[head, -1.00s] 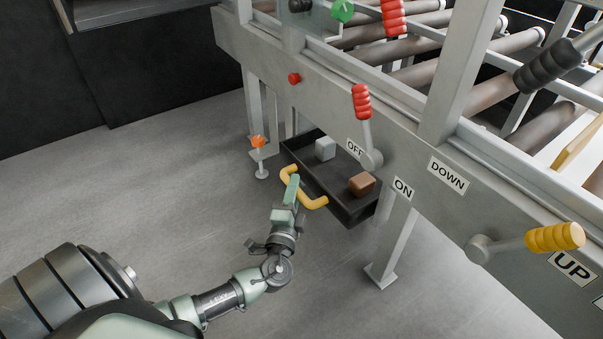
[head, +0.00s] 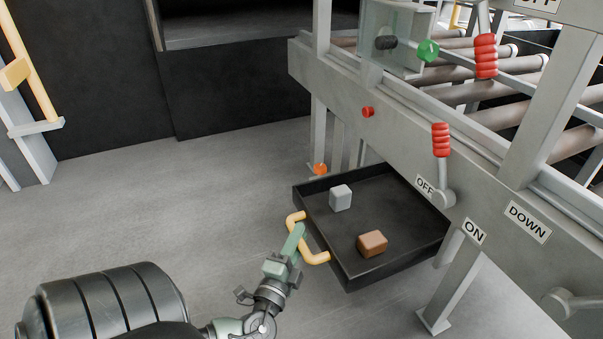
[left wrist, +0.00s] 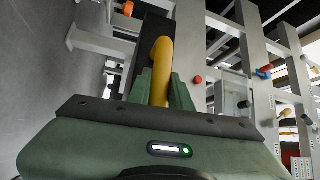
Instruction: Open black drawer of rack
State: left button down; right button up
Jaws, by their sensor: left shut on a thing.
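The black drawer (head: 395,205) of the rack (head: 400,110) stands pulled out under the rack's grey beam. A grey block (head: 341,197) and a brown block (head: 372,243) lie in it. Its yellow handle (head: 317,258) is on the front, facing my left arm. My left gripper (head: 299,232) is shut on the handle. In the left wrist view the handle (left wrist: 161,70) runs between the two green fingers (left wrist: 160,90). My right gripper is not in view.
Red-gripped levers (head: 441,140) and signs reading OFF, ON and DOWN are on the rack above and right of the drawer. An orange knob (head: 320,169) stands behind the drawer's left corner. A rack leg (head: 455,280) stands at the right. The grey floor (head: 200,200) to the left is clear.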

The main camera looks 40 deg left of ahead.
pick_arm(q)
jog(key=shift+d+f, duration=0.1)
jog(key=c, duration=1.3)
grip_release()
jog(key=p+v, duration=0.2)
jog(key=v, duration=0.5)
jog(key=shift+s+d+p, duration=0.15)
jog(key=shift+s+p, duration=0.2)
